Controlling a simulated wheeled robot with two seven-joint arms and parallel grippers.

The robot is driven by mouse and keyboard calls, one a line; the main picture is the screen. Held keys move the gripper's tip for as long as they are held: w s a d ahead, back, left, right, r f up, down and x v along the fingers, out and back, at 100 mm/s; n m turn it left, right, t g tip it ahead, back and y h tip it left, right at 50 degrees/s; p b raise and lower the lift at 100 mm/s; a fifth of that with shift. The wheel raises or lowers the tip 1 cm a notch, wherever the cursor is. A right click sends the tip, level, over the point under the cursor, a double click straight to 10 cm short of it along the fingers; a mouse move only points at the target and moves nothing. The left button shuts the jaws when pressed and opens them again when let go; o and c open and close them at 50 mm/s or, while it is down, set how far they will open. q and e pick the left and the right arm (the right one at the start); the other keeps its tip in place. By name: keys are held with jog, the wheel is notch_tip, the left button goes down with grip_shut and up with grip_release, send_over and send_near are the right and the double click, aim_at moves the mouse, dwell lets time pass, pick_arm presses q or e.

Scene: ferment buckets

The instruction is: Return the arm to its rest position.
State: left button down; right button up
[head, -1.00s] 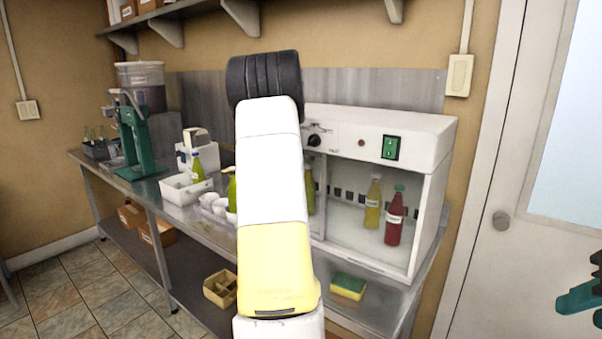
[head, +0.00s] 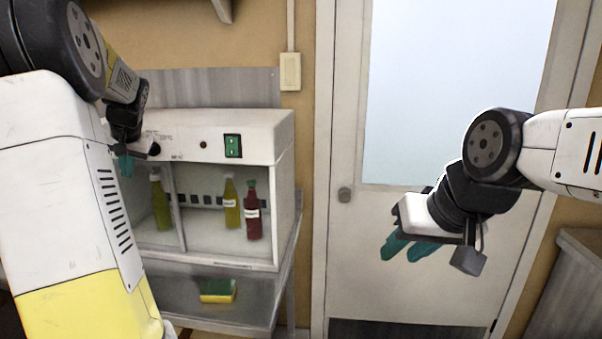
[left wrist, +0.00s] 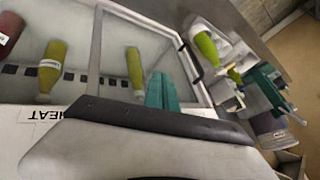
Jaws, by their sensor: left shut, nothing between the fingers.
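My left arm crosses the left side of the head view. Its gripper (head: 125,166) is shut and empty, in front of the upper left part of the white heating cabinet (head: 215,124). The teal fingers also show shut in the left wrist view (left wrist: 162,92), near the cabinet's front edge. My right gripper (head: 401,250) hangs in front of the door, its teal fingers apart with nothing visible between them.
Green (head: 160,205), yellow (head: 231,206) and red (head: 252,212) bottles stand inside the cabinet. A green and yellow sponge (head: 217,291) lies below it. The door (head: 343,260) is at the right. A counter edge (head: 580,245) shows at far right.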

pick_arm(q)
jog(key=s+d+r+t+h, duration=0.1)
jog(key=s+d, duration=0.2)
jog(key=d, duration=0.3)
jog(key=s+d+m+h, duration=0.1)
jog(key=s+d, duration=0.2)
jog(key=d, duration=0.4)
jog(key=s+d+r+t+h, duration=0.1)
jog(key=s+d, duration=0.2)
jog(key=d, duration=0.3)
jog(key=s+d+f+m+h, duration=0.1)
jog(key=s+d+f+h, duration=0.1)
jog(key=s+d, duration=0.6)
jog(key=s+d+f+m+h, duration=0.1)
jog(key=s+d+f+h, duration=0.1)
jog(key=s+d+f, duration=0.2)
jog(key=s+d, duration=0.3)
jog(key=d, duration=0.1)
jog(key=shift+s, duration=0.4)
